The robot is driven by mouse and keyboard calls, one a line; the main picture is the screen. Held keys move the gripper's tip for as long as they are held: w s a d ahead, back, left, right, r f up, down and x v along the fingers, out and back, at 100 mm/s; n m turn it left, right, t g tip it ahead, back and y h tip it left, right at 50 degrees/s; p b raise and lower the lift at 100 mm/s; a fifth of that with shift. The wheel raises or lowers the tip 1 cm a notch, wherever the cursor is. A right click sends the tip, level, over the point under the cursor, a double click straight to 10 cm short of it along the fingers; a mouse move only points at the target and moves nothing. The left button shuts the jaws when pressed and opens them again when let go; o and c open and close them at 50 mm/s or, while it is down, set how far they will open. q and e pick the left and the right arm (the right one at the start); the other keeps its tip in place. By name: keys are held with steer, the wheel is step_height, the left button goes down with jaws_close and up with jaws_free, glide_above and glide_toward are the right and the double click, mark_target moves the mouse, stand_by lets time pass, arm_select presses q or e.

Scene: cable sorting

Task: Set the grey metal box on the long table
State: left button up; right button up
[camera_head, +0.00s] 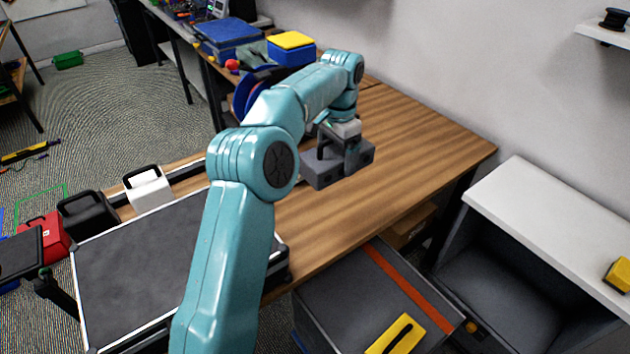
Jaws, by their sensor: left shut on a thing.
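The grey metal box (322,174) is in my left gripper (345,158), which is shut on it from above. The gripper and box show over the wooden top of the long table (410,150). I cannot tell whether the underside of the box touches the table or hangs a little above it. My teal left arm comes in from the bottom and hides part of the table behind it. My right gripper is not in view.
A blue box with a yellow lid (291,45) stands beyond the arm. A white cabinet (540,195) stands to the right of the table. A grey container (350,290) with an orange strip is in front. The table's right part is bare.

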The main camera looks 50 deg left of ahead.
arm_select(q)
step_height(320, 180, down, 19)
steer(key=shift+r, duration=0.15)
stand_by(0.4)
steer(key=shift+f+b, duration=0.2)
steer(key=shift+b, duration=0.15)
steer(key=o, duration=1.4)
step_height(320, 180, up, 12)
steer(key=shift+r, duration=0.2)
steer(key=shift+d+f, duration=0.1)
